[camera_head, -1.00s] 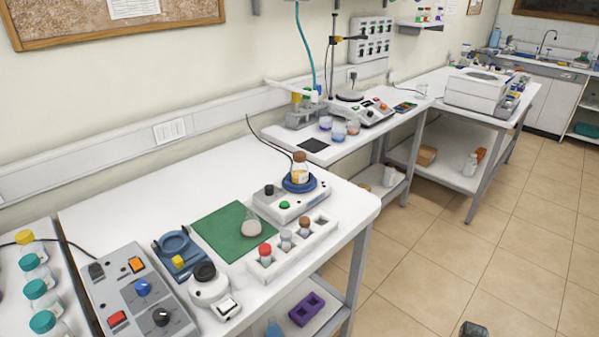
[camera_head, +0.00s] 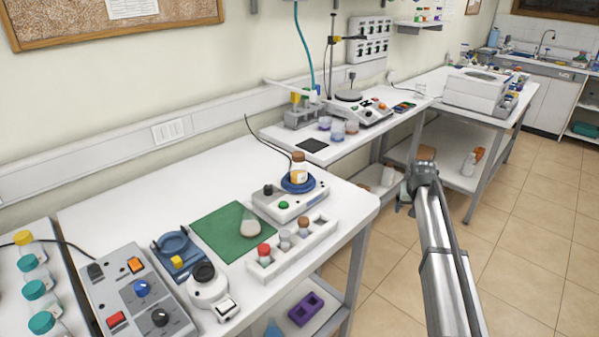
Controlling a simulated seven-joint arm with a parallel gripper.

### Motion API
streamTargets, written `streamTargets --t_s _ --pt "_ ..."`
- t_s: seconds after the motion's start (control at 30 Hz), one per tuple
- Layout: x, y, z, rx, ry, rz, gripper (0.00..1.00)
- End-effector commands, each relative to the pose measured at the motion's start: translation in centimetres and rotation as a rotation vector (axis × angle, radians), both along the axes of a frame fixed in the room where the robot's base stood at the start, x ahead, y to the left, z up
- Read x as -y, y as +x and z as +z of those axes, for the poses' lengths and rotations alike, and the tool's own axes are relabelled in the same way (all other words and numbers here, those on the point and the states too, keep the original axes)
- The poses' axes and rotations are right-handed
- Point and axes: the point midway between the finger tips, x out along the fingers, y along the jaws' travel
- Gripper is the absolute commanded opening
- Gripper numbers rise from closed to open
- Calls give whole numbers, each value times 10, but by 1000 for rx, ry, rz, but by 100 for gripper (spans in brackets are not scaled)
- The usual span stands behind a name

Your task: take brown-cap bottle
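A bottle with a brown cap and amber contents (camera_head: 299,168) stands upright on the blue top of a white stirrer (camera_head: 290,200) at the table's middle right. A smaller brown-capped vial (camera_head: 303,227) stands in the white rack (camera_head: 322,233), beside a grey-capped vial (camera_head: 285,239) and a red-capped vial (camera_head: 264,254). My gripper (camera_head: 405,196) is at the end of the arm on the right, beyond the table's right edge and apart from both brown-capped containers. Its fingers are too small and turned away to read. Nothing is clearly seen in it.
A flask (camera_head: 250,223) stands on the green mat (camera_head: 215,228). A round black-and-white device (camera_head: 208,285) and a grey control box (camera_head: 135,300) are in front. Several bottles (camera_head: 40,295) stand at the far left. The table's right corner (camera_head: 365,205) is bare.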

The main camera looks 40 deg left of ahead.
Motion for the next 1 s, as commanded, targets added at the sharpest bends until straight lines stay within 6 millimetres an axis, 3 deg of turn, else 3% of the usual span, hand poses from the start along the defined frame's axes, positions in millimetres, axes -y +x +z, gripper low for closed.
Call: streamTargets --t_s 0.03,0.17,0.23,0.33,0.5,0.6,0.73,0.87,1.0 --pt "-24 3 28 20 14 18 89" --pt "-78 -10 92 53 41 59 89" --pt "-109 -26 126 58 52 84 89" --pt "-156 -63 172 43 62 122 89" --pt "-216 -144 223 -25 50 176 89" --pt "-240 -188 243 -67 33 202 89" --pt "-260 -232 261 -109 12 225 89" --pt "-268 -256 271 -132 -1 236 89" --pt "-271 -263 270 -140 -6 239 89"
